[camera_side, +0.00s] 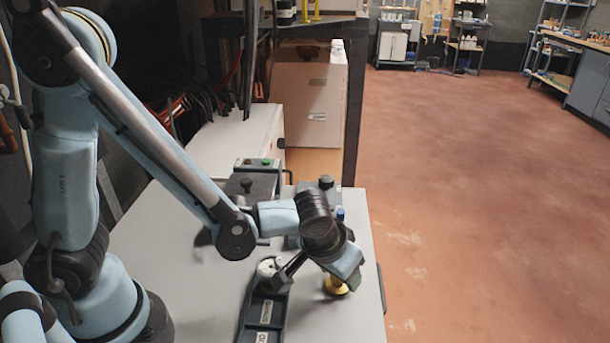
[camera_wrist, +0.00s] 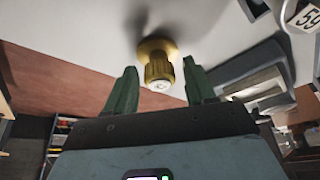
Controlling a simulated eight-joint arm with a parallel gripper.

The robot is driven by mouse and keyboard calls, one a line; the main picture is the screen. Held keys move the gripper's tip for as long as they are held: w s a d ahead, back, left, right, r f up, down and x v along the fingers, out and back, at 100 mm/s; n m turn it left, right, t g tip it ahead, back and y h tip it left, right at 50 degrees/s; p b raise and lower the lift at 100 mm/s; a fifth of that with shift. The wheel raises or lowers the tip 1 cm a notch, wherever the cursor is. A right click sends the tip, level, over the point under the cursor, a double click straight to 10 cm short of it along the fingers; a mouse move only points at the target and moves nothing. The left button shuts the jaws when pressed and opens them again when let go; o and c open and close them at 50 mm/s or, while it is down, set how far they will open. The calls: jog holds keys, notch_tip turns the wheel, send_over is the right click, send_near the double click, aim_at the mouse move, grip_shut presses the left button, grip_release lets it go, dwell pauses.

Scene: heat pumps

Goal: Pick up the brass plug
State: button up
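The brass plug (camera_side: 336,286) stands on the light table near its right edge, partly hidden by my wrist in the side view. In the wrist view the brass plug (camera_wrist: 158,66) has a wide round base and a ribbed barrel with a pale end. My gripper (camera_wrist: 160,88) is open, with one green finger to each side of the plug's barrel end. Neither finger appears to touch it. In the side view my gripper (camera_side: 338,272) is right at the plug, and its fingers are hard to make out.
A dark tray (camera_side: 263,311) with labelled compartments lies left of the plug, with a white round part (camera_side: 270,267) at its far end. Dark fixtures with knobs (camera_side: 250,188) stand behind. The table's right edge (camera_side: 381,300) is close to the plug. Bare table lies left of the tray.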

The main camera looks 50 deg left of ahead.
grip_shut()
jog(key=shift+r, duration=0.2)
